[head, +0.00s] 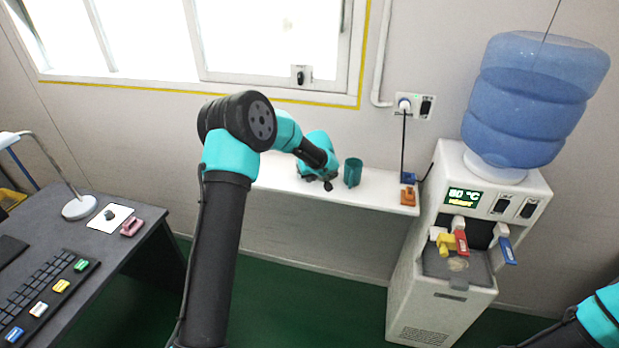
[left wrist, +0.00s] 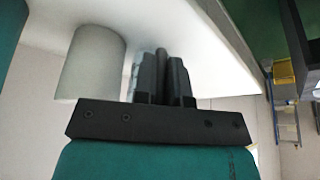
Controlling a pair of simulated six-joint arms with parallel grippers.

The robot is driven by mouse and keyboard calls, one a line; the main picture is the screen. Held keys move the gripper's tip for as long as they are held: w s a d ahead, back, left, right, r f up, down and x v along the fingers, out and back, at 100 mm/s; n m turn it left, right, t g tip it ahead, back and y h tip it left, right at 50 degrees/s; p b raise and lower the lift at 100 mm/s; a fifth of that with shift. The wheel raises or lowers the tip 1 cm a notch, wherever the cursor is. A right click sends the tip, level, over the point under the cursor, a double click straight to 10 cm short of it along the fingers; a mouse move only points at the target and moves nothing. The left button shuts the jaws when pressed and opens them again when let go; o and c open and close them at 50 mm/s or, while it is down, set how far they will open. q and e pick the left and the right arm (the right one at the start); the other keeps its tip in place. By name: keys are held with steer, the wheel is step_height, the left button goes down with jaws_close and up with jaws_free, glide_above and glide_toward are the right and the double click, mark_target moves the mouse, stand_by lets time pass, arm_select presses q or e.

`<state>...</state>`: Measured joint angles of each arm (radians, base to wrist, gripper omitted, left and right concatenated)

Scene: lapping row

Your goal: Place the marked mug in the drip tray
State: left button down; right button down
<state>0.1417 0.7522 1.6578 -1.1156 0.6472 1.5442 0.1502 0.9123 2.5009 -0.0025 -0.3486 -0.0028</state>
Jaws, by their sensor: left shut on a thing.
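My left gripper (head: 318,182) is at the wall shelf, its dark fingers low over the shelf. In the left wrist view its fingers (left wrist: 165,75) are nearly together, with something thin between them. A plain pale grey mug (left wrist: 92,65) stands right beside them; its handle seems to be what they grip, though the contact is unclear. No mark shows on it, and the arm hides it in the head view. A teal mug (head: 352,172) stands on the shelf to the gripper's right. The drip tray (head: 468,281) is at the dispenser's front, under the taps. My right gripper is out of view.
The white shelf (head: 330,198) runs along the wall toward the water dispenser (head: 420,275), which carries a blue bottle (head: 535,95). An orange item (head: 408,196) sits at the shelf's right end. Red, blue and yellow parts hang above the tray. A dark desk (head: 90,270) stands left.

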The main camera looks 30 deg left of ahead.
arm_select(q)
step_height(320, 180, up, 2)
steer(key=s+d+r, duration=0.1)
steer(key=s+d, duration=0.3)
steer(key=s, duration=0.3)
steer(key=s+d+r, duration=0.1)
steer(key=s+d, duration=0.3)
steer(key=s, duration=0.3)
stand_by(0.5)
